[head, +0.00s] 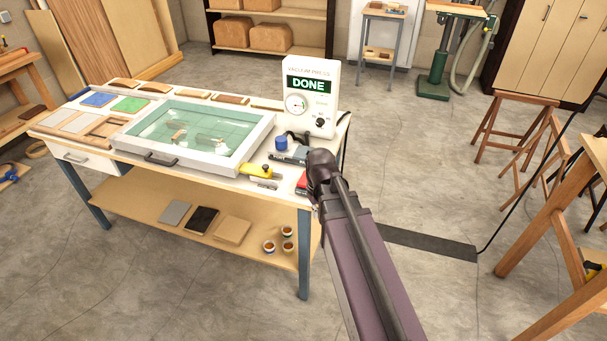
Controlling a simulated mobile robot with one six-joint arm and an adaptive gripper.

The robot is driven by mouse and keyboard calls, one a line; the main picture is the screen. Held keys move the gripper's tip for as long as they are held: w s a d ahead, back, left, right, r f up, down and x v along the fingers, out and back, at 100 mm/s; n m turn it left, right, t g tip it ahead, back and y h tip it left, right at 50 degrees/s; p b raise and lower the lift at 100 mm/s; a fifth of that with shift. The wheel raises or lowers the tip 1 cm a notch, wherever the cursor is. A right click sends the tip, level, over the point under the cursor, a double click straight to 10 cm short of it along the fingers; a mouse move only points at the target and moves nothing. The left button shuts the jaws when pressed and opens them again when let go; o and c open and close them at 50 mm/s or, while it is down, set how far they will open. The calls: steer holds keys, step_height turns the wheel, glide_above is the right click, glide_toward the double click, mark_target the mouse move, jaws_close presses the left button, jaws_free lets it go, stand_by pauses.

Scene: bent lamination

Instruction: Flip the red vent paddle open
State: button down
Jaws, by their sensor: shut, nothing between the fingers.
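The red vent paddle appears to be the small red piece (301,184) at the right front corner of the bench top, partly hidden by my wrist. Its exact angle is too small to tell. My arm reaches up from the bottom of the head view to that corner.
A blue cap (281,142) and a yellow tool (257,170) lie near the gripper. The bench (304,250) has a lower shelf with boards and small cups. Trestles (515,125) stand at the right. A dark floor strip (430,246) lies beyond my arm.

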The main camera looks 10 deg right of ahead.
mark_target(304, 183)
steer(key=w+r+n+p, duration=0.4)
steer(key=w+r+p, duration=0.1)
steer(key=w, duration=0.5)
steer(key=w+r+n+g+p, duration=0.1)
steer(key=w+r+n+p, duration=0.3)
steer(key=w, duration=0.6)
steer(key=shift+d+r+n+y+p, duration=0.3)
steer(key=shift+r+n+p, duration=0.05)
steer(key=shift+r+n, duration=0.5)
steer(key=shift+f, duration=0.1)
steer(key=f+b, duration=0.4)
steer(key=s+f+b, duration=0.1)
steer(key=f+b, duration=0.4)
steer(key=a+f+b, duration=0.1)
steer(key=f+b, duration=0.3)
steer(key=shift+s+f+b, duration=0.25)
steer(key=shift+s+b, duration=0.1)
steer(key=shift+b, duration=0.05)
steer(key=shift+s+f, duration=0.1)
steer(key=shift+f, duration=0.05)
steer(key=shift+s+f+t+b, duration=0.2)
steer(key=shift+f+t+b, duration=0.25)
steer(key=shift+b, duration=0.1)
steer(key=shift+w+r, duration=0.15)
steer(key=shift+w, duration=0.05)
steer(key=shift+r+p, duration=0.2)
steer(key=shift+p, duration=0.2)
